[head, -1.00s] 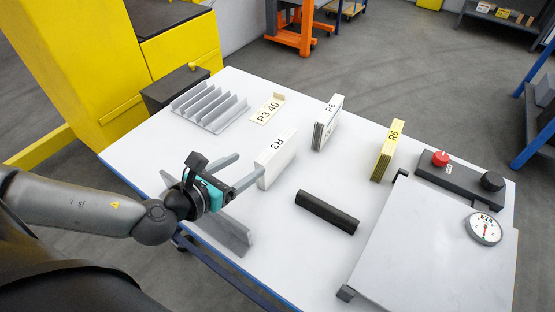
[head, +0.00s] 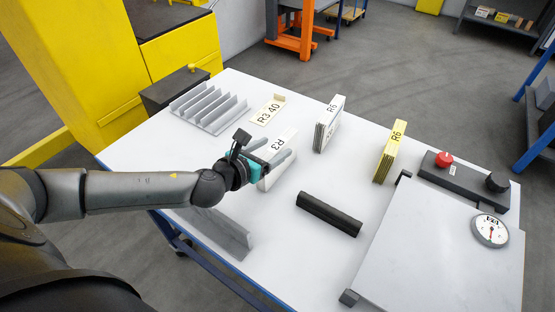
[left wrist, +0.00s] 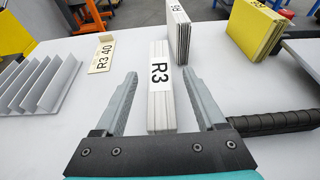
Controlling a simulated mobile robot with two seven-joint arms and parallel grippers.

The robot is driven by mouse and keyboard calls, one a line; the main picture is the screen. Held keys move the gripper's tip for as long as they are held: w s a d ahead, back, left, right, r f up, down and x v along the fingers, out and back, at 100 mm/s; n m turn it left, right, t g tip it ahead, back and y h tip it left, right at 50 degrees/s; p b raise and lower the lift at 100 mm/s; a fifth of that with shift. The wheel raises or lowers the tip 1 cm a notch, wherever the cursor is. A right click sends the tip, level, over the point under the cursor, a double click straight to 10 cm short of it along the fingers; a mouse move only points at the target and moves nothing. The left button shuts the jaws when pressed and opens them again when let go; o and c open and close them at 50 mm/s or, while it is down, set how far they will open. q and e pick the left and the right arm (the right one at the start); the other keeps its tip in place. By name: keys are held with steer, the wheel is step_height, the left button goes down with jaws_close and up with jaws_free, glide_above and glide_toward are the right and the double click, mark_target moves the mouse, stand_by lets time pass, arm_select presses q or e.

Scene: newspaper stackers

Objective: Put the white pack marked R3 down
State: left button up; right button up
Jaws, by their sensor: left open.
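The white pack marked R3 (head: 283,148) stands upright on the white table, partly hidden by my left gripper in the head view. In the left wrist view the R3 pack (left wrist: 160,90) stands between the two open fingers, with a gap on each side. My left gripper (head: 279,150) is open around the pack; its fingertips also show in the left wrist view (left wrist: 160,78). My right gripper is not in view.
A white R6 pack (head: 328,125) and a yellow R6 pack (head: 390,152) stand to the right. A grey slotted rack (head: 208,108) and an R3 40 sign (head: 268,110) are behind. A black bar (head: 329,214) and a scale (head: 425,250) lie at right.

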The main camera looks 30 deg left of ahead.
arm_select(q)
steer(key=shift+x, duration=1.4)
jaws_close()
